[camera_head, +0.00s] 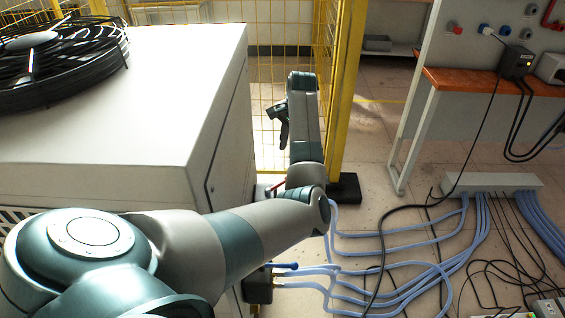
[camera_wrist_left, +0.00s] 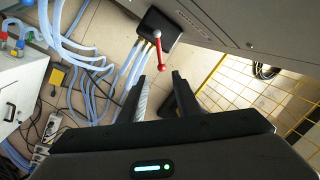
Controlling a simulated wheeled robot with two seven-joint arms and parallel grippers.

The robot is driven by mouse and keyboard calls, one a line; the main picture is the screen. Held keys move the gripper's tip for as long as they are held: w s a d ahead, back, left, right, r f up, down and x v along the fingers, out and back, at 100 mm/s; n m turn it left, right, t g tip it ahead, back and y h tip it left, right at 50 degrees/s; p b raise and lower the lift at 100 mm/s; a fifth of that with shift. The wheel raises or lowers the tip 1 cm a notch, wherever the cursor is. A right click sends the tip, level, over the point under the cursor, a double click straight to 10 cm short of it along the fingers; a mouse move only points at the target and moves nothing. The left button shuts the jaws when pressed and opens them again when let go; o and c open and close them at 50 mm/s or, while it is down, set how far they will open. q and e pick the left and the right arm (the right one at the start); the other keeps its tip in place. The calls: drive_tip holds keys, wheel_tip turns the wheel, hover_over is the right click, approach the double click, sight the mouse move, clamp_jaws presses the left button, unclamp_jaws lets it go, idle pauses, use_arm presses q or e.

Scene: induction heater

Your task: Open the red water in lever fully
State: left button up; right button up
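The red lever (camera_wrist_left: 159,48) shows in the left wrist view, on a dark valve block (camera_wrist_left: 160,28) at the side of the grey cabinet. Its red handle points down the picture, toward my left gripper (camera_wrist_left: 158,77). The two fingers are apart, with nothing between them, and the handle's end lies just beyond the fingertips. I cannot see contact. In the head view a small red piece of the lever (camera_head: 274,188) shows beside the cabinet, mostly hidden by my left arm. My left gripper there (camera_head: 283,132) is dark and small. My right gripper is not in view.
A white cabinet (camera_head: 130,95) with a black fan stands close at left. A blue lever (camera_head: 285,266) sits on a lower dark block. Pale blue hoses (camera_head: 400,280) and black cables cover the floor at right. A yellow mesh fence (camera_head: 281,90) stands behind.

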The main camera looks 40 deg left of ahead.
sight(281, 182)
use_arm(q)
drive_tip(key=a+f, duration=0.1)
drive_tip(key=f, duration=0.4)
drive_tip(key=a+f, duration=0.1)
drive_tip(key=f, duration=0.5)
drive_tip(key=a+f, duration=0.1)
drive_tip(key=f, duration=0.4)
drive_tip(key=shift+w+a+f, duration=0.15)
drive_tip(key=shift+f, duration=0.25)
clamp_jaws()
